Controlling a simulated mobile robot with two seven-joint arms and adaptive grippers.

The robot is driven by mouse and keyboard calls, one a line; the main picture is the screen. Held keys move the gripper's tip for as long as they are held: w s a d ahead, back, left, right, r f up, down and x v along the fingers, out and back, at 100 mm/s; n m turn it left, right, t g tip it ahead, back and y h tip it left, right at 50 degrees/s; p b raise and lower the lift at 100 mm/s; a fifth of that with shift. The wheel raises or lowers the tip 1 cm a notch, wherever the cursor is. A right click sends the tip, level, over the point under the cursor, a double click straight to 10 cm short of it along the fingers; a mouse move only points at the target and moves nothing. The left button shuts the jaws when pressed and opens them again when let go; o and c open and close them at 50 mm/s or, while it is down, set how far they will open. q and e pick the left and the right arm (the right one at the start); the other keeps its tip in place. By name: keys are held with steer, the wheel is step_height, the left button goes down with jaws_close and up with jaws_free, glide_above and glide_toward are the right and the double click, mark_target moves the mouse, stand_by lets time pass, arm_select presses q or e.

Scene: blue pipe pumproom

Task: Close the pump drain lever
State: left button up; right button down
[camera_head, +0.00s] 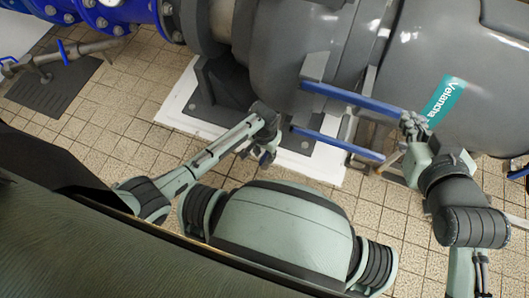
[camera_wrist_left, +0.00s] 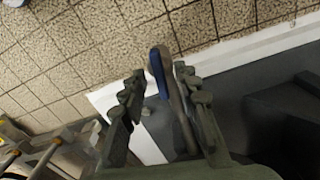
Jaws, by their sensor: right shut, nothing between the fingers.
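The grey pump (camera_head: 290,60) fills the top middle and right of the head view. A small blue-ended lever (camera_wrist_left: 157,72) with a grey stem shows in the left wrist view, between the fingers as seen from the wrist. Contact with the fingers cannot be told. In the head view a bit of blue (camera_head: 265,157) shows at my left gripper (camera_head: 265,150), low beside the pump. The left fingers (camera_wrist_left: 160,88) are spread apart. My right gripper (camera_head: 411,124) is shut and empty, by the right end of the upper long blue bar (camera_head: 352,95).
A second long blue bar (camera_head: 335,144) runs below the first, in front of the pump. A white plinth (camera_head: 180,108) lies under the pump. Blue pipes (camera_head: 120,14) and a smaller pipe with a blue handle (camera_head: 62,50) stand upper left. Tiled floor (camera_head: 120,115) is clear at left.

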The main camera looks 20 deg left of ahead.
arm_select(q)
jaws_close()
